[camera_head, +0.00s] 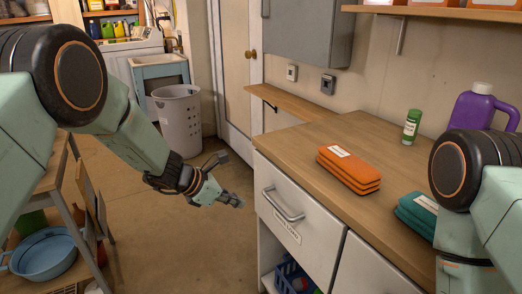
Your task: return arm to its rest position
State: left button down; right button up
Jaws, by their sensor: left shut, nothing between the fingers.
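My left arm comes in from the left, and its gripper (234,200) hangs over the open floor, just left of the white drawer cabinet (300,236). The gripper is shut and empty, and it appears clear of the cabinet front. My right arm (462,215) shows only as a joint and links at the right edge, over the counter. Its gripper is out of view.
The wooden counter (330,135) holds orange folded cloths (348,170), teal cloths (417,213), a green bottle (411,127) and a purple jug (480,110). A grey bin (180,125) stands behind my left gripper. A blue basin (43,254) sits on the shelf at lower left.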

pick_arm(q)
jog(key=s+a+f+m+g+y, duration=0.2)
jog(key=s+a+f+m+y, duration=0.7)
jog(key=s+a+f+m, duration=0.7)
jog(key=s+d+f+m+g, duration=0.1)
jog(key=s+m, duration=0.1)
jog(key=s, duration=0.7)
jog(key=s+d+f+m+g+h, duration=0.1)
jog(key=s+m, duration=0.2)
jog(key=s, duration=0.7)
jog(key=s+d+f+m+g, duration=0.1)
jog(key=s+m, duration=0.2)
jog(key=s, duration=0.7)
jog(key=shift+d+f, duration=0.2)
jog(key=shift+d, duration=0.15)
jog(key=shift+d, duration=0.1)
